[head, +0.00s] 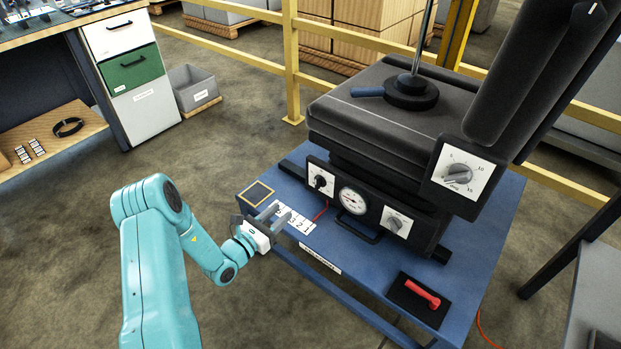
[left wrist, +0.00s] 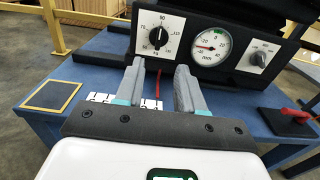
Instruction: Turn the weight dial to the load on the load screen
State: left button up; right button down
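The likely weight dial (left wrist: 158,37) is a black knob on a white plate with 90 at its top, at the left of the seat base's front panel. In the head view the same dial (head: 320,182) sits at the panel's left end. My left gripper (head: 273,214) is in front of and below it, apart from it. No load screen can be made out. My right gripper is not in view.
A round gauge (head: 352,200) and another knob (head: 395,223) are right of the dial. A side dial (head: 459,175) is on the seat. White number cards (head: 297,220) lie on the blue trolley (head: 340,285); a red handle (head: 422,293) lies at its right. Yellow rails (head: 291,60) stand behind.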

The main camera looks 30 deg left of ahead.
aim_at(316, 182)
pick_arm(q)
jog(key=w+b, duration=0.1)
jog(key=w, duration=0.4)
jog(key=w+d+b, duration=0.1)
jog(key=w, duration=0.4)
jog(key=w+b, duration=0.2)
jog(key=w, duration=0.2)
jog(key=shift+w+d+f, duration=0.15)
jog(key=shift+w+f, duration=0.05)
jog(key=shift+w, duration=0.2)
jog(key=shift+w+r, duration=0.1)
jog(key=shift+w, duration=0.5)
grip_shut()
